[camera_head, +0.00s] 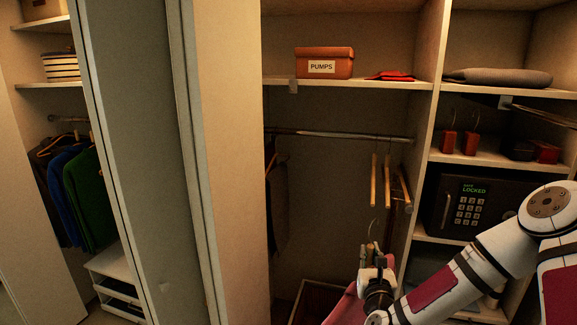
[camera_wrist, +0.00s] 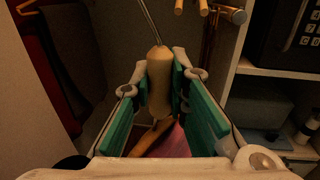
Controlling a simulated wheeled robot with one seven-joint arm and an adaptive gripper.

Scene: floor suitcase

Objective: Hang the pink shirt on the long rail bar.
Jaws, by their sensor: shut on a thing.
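My gripper (camera_head: 374,262) is shut on the wooden neck of a hanger (camera_wrist: 160,82) that carries the pink shirt (camera_head: 345,306). In the wrist view the teal finger pads sit on both sides of the hanger, its metal hook points up and away, and part of the pink shirt (camera_wrist: 172,145) shows below. In the head view the hook stands up above my gripper. The long rail bar (camera_head: 340,135) crosses the middle compartment, higher than the held hook and apart from it. Most of the shirt is hidden below the frame and behind my arm.
Several empty wooden hangers (camera_head: 387,180) hang at the bar's right end. A dark garment (camera_head: 277,195) hangs at its left end. A safe (camera_head: 480,205) stands on the right shelf, and a shelf with an orange PUMPS box (camera_head: 324,62) runs above. The bar's middle is free.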

